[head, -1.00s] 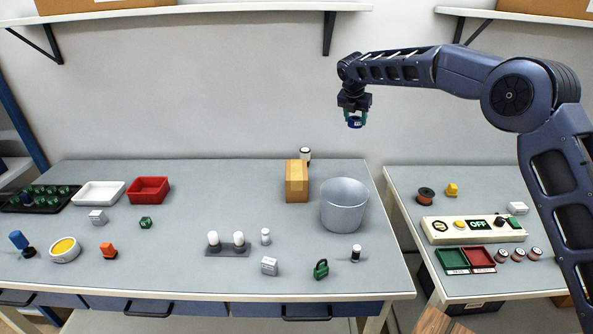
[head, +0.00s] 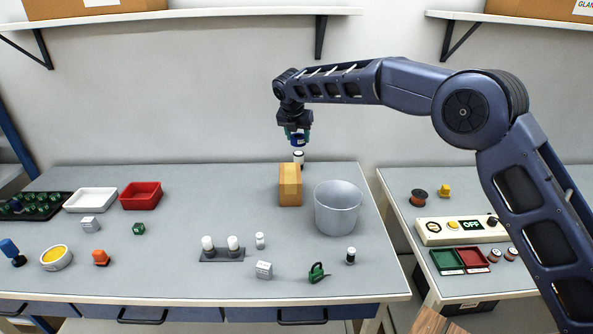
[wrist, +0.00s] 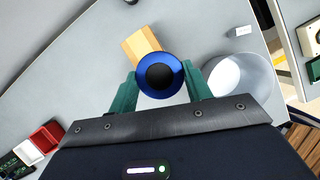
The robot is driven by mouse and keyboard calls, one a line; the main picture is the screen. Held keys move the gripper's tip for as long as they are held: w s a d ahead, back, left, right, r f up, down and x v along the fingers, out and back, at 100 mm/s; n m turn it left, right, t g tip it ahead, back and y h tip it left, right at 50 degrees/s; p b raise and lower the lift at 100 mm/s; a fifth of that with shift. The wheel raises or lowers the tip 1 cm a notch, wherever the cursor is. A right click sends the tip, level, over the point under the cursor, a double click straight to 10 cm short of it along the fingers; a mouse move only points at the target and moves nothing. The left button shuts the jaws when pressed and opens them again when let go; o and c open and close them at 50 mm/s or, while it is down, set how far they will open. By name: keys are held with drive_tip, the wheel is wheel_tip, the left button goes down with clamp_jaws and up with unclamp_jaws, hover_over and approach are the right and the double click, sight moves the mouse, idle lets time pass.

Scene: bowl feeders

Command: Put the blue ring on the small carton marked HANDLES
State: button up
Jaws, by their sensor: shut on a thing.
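My gripper (head: 297,133) hangs above the back of the main table, its green fingers shut on the blue ring (head: 298,141). In the wrist view the ring (wrist: 146,88) sits between the two fingertips, with a dark round centre. A tan carton (head: 290,187) stands upright near the table's back, below the gripper and slightly left in the head view; I can read no marking on it. In the wrist view the carton (wrist: 141,43) shows behind the ring, partly hidden by it. The ring is held clear of the carton.
A grey bucket (head: 337,212) stands right of the carton. A grey holder with two white knobs (head: 222,255), a white block (head: 264,270) and a green padlock-like thing (head: 317,272) lie in front.

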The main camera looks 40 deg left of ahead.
wheel_tip(320, 180, down, 14)
drive_tip(key=shift+r, duration=0.1)
idle(0.5)
drive_tip(key=o, duration=1)
drive_tip(key=shift+f, duration=0.2)
drive_tip(key=shift+o, duration=0.2)
drive_tip(key=shift+r, duration=0.1)
drive_tip(key=v, duration=1.2)
drive_tip(key=shift+r, duration=0.1)
